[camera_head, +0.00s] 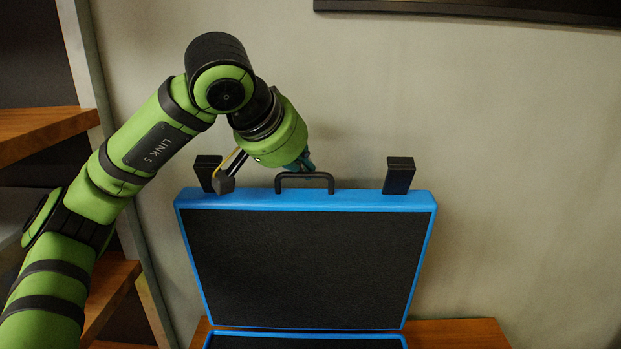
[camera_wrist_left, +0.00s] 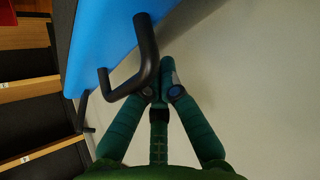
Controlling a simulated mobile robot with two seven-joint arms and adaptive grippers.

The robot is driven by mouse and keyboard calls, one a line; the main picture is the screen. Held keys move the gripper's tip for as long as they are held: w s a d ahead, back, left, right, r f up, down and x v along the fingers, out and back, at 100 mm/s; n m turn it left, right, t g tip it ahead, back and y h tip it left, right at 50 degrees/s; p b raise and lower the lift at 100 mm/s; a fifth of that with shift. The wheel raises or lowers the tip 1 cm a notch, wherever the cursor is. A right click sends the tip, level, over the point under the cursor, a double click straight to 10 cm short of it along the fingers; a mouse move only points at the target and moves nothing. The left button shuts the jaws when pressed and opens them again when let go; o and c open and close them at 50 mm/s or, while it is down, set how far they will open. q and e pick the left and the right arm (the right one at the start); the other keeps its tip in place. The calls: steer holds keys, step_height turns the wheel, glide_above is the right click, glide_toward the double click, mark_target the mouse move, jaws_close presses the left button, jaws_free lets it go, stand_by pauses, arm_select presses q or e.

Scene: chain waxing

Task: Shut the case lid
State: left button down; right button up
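The case lid (camera_head: 305,265) stands upright, a blue frame with a black lining facing me. A black handle (camera_head: 305,177) sits in the middle of its top edge, between two black latches (camera_head: 399,175). The case base (camera_head: 305,341) shows only as a strip at the bottom. My left gripper (camera_head: 304,163) is at the top edge by the handle, its fingers partly hidden behind it. In the left wrist view the green fingers (camera_wrist_left: 166,82) come together at the tips, beside the handle (camera_wrist_left: 146,60), with nothing seen between them. My right gripper is not in view.
The case stands on a wooden table (camera_head: 460,334), with bare surface to its right. A pale wall (camera_head: 520,180) is behind. Wooden shelves (camera_head: 40,128) are at the left, near my left arm.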

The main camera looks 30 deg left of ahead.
mark_target(308, 196)
arm_select(q)
steer(key=shift+s+d+f+b, duration=0.1)
steer(key=shift+s+d+f, duration=0.2)
steer(key=shift+s, duration=0.5)
steer(key=shift+s+d+f+b, duration=0.15)
steer(key=shift+s+d, duration=0.3)
steer(key=shift+s, duration=0.3)
steer(key=shift+s+d+f+b, duration=0.1)
steer(key=shift+s+d+f, duration=0.2)
steer(key=shift+s, duration=0.5)
steer(key=shift+r, duration=0.15)
step_height(308, 196, up, 8)
steer(key=p, duration=0.7)
steer(key=shift+w+r, duration=0.2)
steer(key=shift+w, duration=0.05)
steer(key=shift+f, duration=0.1)
